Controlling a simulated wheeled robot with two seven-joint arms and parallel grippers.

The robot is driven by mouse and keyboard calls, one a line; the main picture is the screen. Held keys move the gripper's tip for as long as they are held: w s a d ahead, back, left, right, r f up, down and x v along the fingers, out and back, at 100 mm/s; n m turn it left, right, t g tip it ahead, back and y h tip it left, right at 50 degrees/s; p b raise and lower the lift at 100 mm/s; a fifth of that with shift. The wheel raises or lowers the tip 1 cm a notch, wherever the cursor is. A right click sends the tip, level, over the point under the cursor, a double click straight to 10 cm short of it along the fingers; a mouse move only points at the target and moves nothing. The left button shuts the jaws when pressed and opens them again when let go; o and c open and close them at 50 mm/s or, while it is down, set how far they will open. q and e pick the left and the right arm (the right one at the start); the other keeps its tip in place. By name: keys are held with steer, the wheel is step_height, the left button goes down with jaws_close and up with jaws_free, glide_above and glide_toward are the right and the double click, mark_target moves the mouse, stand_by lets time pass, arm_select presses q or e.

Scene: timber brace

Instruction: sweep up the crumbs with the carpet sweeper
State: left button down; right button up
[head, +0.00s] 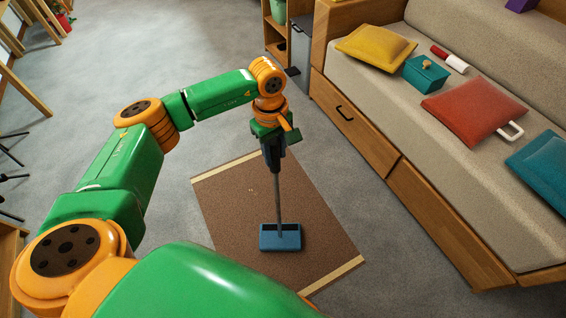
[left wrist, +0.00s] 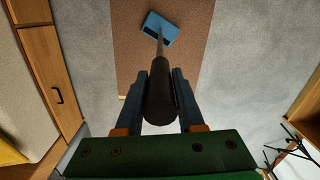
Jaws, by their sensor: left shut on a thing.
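The carpet sweeper has a blue head (head: 280,237) that rests on the brown rug (head: 230,215), and a thin dark pole that rises to my left gripper (head: 272,138). My left gripper is shut on the black handle; in the left wrist view the handle (left wrist: 160,92) sits between the two fingers, with the blue head (left wrist: 160,28) beyond it on the rug. A few tiny pale specks, perhaps crumbs (head: 250,190), show on the rug to the left of the pole. My right gripper is not in view.
A sofa with wooden drawers (head: 385,150) stands along the right, holding cushions, a teal box (head: 425,74) and a red-white cylinder. A grey bin (head: 300,45) and shelf stand at the back. Grey floor (head: 170,60) is open to the left and behind.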

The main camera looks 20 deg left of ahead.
arm_select(q)
steer(key=shift+w+a, duration=0.2)
steer(key=shift+a, duration=0.05)
steer(key=w+a+b, duration=0.2)
steer(key=shift+a, duration=0.35)
